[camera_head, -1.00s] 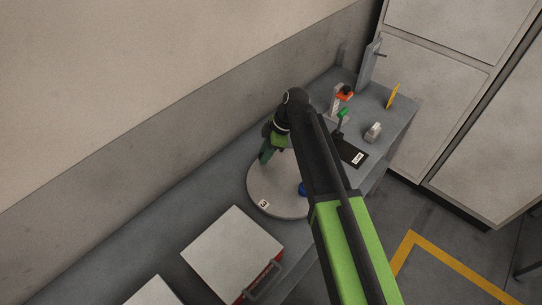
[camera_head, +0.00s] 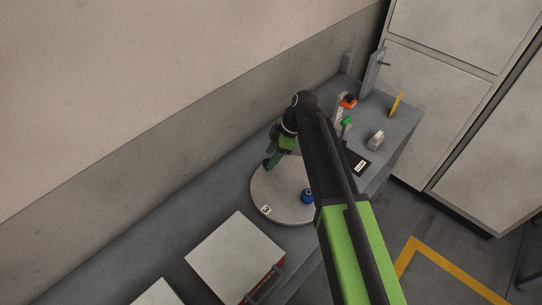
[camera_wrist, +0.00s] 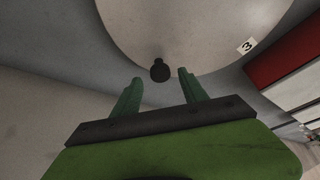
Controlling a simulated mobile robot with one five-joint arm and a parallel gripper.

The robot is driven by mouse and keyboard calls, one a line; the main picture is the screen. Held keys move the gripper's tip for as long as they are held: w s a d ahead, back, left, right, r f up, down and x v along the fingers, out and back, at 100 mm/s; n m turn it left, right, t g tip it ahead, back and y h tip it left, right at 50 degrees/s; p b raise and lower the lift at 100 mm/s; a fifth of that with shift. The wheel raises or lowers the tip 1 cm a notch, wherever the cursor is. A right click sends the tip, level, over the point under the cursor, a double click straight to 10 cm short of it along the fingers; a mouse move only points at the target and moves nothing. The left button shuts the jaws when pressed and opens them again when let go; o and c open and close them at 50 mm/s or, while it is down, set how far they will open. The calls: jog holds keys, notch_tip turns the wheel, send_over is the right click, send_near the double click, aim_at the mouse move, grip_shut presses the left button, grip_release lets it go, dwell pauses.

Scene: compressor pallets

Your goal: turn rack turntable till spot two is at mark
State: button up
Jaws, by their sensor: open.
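The round grey turntable (camera_head: 283,180) lies on the bench, partly hidden by my arm. A label reading 3 (camera_head: 266,210) is near its front edge, and shows in the wrist view as well (camera_wrist: 246,46). A blue round piece (camera_head: 307,196) sits on its right side. My gripper (camera_head: 269,164) is at the turntable's far left edge with its green fingers pointing down. In the wrist view my gripper (camera_wrist: 160,77) is open, with a dark knob (camera_wrist: 160,70) at the turntable's edge between and just beyond the fingertips. Contact cannot be told. Spot two is not visible.
A black plate with a white label (camera_head: 358,165) lies right of the turntable. Behind are a green-topped piece (camera_head: 346,122), an orange-topped piece (camera_head: 348,101), a small grey block (camera_head: 376,140) and a yellow piece (camera_head: 396,104). A grey-lidded red case (camera_head: 235,255) stands in front.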

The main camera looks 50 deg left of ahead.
jog(key=p+v, duration=1.2)
jog(key=v, duration=0.3)
jog(key=shift+p, duration=0.35)
jog(key=shift+w, duration=0.1)
